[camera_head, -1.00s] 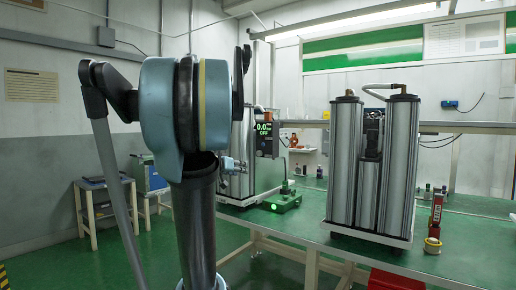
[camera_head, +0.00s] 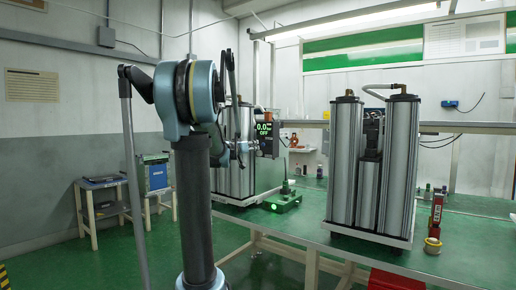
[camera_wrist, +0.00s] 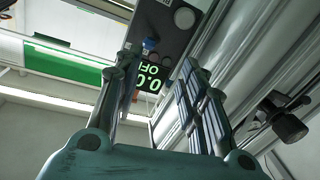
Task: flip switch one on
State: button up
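A dark control box (camera_head: 268,143) on the left sieve column has a green display (camera_head: 264,130) reading "0.0 OFF". In the wrist view the display (camera_wrist: 154,76) appears upside down beyond my fingers. A blue-tipped part (camera_wrist: 150,45), perhaps a switch, and a pale round knob (camera_wrist: 184,18) sit on the same panel. I cannot read a label for switch one. My gripper (camera_wrist: 160,66) has its two fingers apart with nothing between them, and they point toward the panel. In the head view my gripper is small, close to the left of the box; contact is unclear.
The left column (camera_head: 236,172) stands behind my arm on the green bench (camera_head: 310,203). A green device (camera_head: 283,202) is beside it. Twin silver columns (camera_head: 372,165) stand at the right, with a red item (camera_head: 436,215) near them. A black knob (camera_wrist: 287,125) is right of my fingers.

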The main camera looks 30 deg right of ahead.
aim_at(264, 144)
jog(key=x, duration=1)
jog(key=shift+w+d, duration=0.2)
jog(key=shift+d, duration=0.1)
jog(key=shift+c, duration=0.6)
